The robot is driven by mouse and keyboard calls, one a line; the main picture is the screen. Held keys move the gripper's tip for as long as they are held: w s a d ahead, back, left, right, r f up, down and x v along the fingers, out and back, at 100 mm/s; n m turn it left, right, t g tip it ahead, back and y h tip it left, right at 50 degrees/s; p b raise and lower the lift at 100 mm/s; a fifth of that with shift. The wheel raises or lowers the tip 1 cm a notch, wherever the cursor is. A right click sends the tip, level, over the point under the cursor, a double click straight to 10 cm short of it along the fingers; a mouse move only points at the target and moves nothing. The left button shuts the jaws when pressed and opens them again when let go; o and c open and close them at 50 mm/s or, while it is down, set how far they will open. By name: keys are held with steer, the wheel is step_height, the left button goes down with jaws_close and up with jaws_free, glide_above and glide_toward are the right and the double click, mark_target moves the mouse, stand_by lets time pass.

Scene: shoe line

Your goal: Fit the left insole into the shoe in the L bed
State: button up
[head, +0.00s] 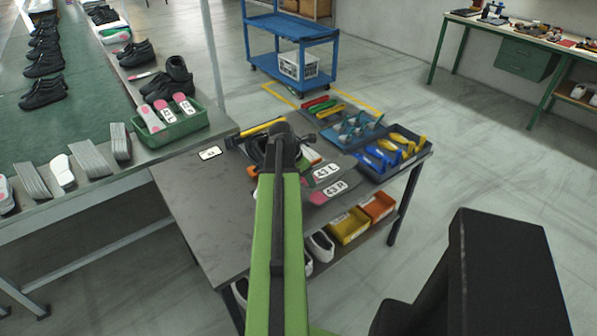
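Two insoles lie side by side on the grey work table (205,215), just right of my arm's end: one marked 43 L (327,171) and, nearer me, one marked 43 R (334,189). Each shows a dark sole, a white label and some pink. Behind my arm's end is a dark shape with yellow and orange parts (262,128); it may be the shoe bed, but my arm covers most of it. I cannot make out an L mark or the shoe's opening. My gripper (284,150) is over this spot; its fingers are hidden or too dark to read.
A tray of blue and yellow tools (397,150) and a mat with coloured tools fill the table's right back. A small white card (209,153) lies at left. A green crate (190,128) of insoles stands on the conveyor side. The table's left front is bare.

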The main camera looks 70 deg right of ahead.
steer(key=s+a+r+p, duration=0.3)
steer(key=s+a+r, duration=0.1)
steer(key=s, duration=0.1)
steer(key=shift+s+r, duration=0.2)
